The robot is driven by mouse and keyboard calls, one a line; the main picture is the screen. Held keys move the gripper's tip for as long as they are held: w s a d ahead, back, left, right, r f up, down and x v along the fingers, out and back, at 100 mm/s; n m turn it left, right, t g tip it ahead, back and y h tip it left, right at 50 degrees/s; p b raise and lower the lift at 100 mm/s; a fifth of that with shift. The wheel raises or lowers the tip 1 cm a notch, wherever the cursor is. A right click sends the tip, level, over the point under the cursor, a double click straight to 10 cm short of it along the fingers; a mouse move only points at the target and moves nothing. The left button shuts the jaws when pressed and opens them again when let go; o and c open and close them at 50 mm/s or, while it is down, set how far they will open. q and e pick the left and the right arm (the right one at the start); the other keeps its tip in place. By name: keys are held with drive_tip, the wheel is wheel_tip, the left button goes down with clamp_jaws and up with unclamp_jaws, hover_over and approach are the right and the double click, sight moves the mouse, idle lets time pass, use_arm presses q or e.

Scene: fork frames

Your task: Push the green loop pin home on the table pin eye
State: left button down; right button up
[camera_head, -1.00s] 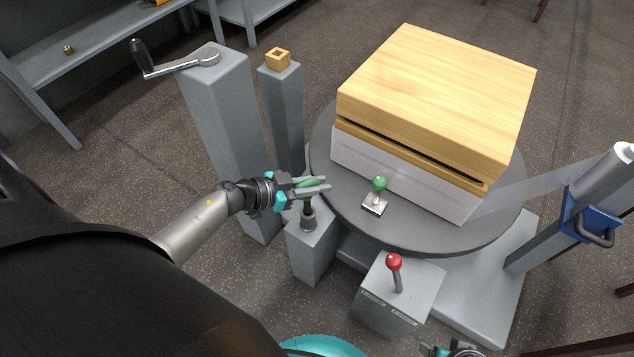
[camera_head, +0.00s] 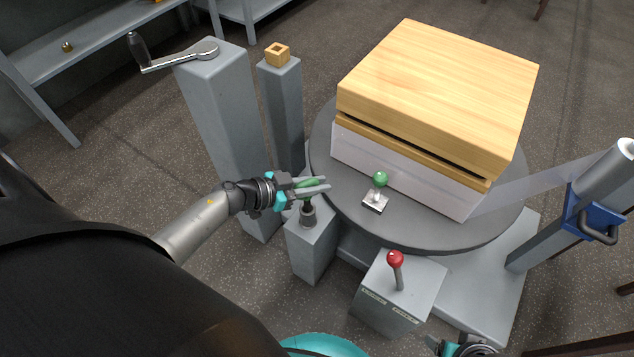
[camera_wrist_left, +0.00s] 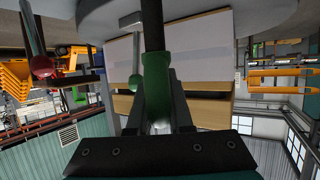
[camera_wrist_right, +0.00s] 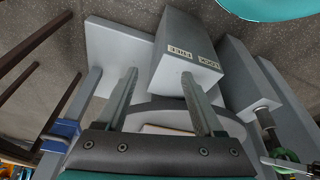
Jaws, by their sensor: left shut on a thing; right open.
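The green loop pin (camera_head: 307,183) is held between the fingers of my left gripper (camera_head: 312,188), which is shut on it. In the left wrist view, its green grip (camera_wrist_left: 157,88) lies between the fingers and a dark shank (camera_wrist_left: 152,25) runs away from it. The pin stands about upright over the pin eye (camera_head: 308,214), a dark grey collar on top of a short grey post. The shank's lower end is hidden at the collar, so its depth cannot be told. My right gripper (camera_wrist_right: 160,100) is open and empty, and shows partly at the head view's bottom edge.
A round grey turntable (camera_head: 330,185) carries a wooden-topped white stack (camera_head: 440,90) and a green-knobbed latch (camera_head: 380,180). A red-knobbed lever (camera_head: 395,260) stands on a labelled box in front. A crank post (camera_head: 215,110) and a film roll column (camera_head: 600,190) flank the turntable.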

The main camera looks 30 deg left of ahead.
use_arm(q)
drive_tip(key=shift+f+b, duration=1.05)
drive_tip(key=shift+f, duration=0.4)
use_arm(e)
drive_tip(key=shift+t, duration=0.4)
drive_tip(key=shift+w+r, duration=0.15)
drive_tip(key=shift+r, duration=1)
drive_tip(key=shift+w+r, duration=0.15)
drive_tip(key=shift+r, duration=0.95)
use_arm(q)
drive_tip(key=shift+f+b, duration=0.3)
drive_tip(key=shift+f, duration=0.05)
use_arm(e)
drive_tip(key=shift+w+a+r, duration=0.15)
drive_tip(key=shift+a+r, duration=0.1)
drive_tip(key=shift+r, duration=0.1)
use_arm(q)
drive_tip(key=shift+f+b, duration=0.7)
drive_tip(key=shift+f, duration=0.2)
drive_tip(key=c, duration=0.7)
unclamp_jaws()
drive_tip(key=shift+c, duration=0.2)
use_arm(e)
drive_tip(key=shift+w+a+r+t+y, duration=0.15)
drive_tip(key=shift+w+a+r+t, duration=0.05)
drive_tip(key=shift+r+t, duration=0.25)
drive_tip(key=shift+w+a+r+t+y, duration=0.2)
drive_tip(key=shift+r+t, duration=0.15)
drive_tip(key=shift+r, duration=0.15)
